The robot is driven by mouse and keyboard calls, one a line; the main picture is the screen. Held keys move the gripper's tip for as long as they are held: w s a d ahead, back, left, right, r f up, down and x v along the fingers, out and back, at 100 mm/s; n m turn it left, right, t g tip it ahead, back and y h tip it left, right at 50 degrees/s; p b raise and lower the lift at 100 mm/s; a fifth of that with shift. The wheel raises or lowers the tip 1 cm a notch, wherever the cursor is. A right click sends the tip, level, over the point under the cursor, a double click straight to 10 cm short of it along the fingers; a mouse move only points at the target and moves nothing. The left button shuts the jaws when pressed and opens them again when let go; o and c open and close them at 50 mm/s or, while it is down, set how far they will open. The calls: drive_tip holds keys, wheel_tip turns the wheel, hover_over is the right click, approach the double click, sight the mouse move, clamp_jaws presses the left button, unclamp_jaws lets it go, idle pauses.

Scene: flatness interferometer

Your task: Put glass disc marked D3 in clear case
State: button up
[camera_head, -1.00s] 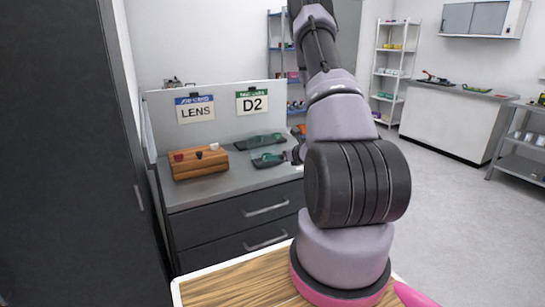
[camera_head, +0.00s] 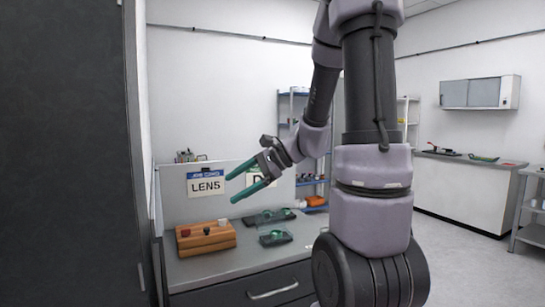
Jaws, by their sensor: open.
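My gripper (camera_head: 231,188) has teal fingers and is open and empty. It hangs above the grey counter, in front of the LENS card, its fingers pointing left. Two dark pads with greenish, glassy round pieces lie on the counter below and right of it: a nearer one (camera_head: 275,238) and a farther one (camera_head: 280,215). The marking D3 cannot be read on any piece. I cannot tell which piece is a disc and which is a clear case.
A wooden block (camera_head: 207,243) with dark, red and white knobs stands on the counter (camera_head: 225,267) at left. A LENS card (camera_head: 206,186) and a partly hidden second card hang on the back panel. A tall dark cabinet (camera_head: 65,150) closes the left side. Open floor lies right.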

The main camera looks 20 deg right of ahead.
drive_tip(key=s+d+r+n+t+h, duration=0.1)
drive_tip(key=s+d+r+n+h, duration=0.1)
drive_tip(key=s+r+n+h, duration=0.2)
drive_tip(key=s+d+r+n+t+h, duration=0.1)
drive_tip(key=s+d+r+n+h, duration=0.1)
drive_tip(key=s+r+n+h, duration=0.2)
drive_tip(key=s+r+n, duration=0.1)
drive_tip(key=s+n, duration=0.2)
drive_tip(key=s, duration=0.3)
drive_tip(key=shift+s+r+n, duration=0.15)
drive_tip(key=shift+r+n, duration=0.25)
drive_tip(key=shift+c, duration=0.3)
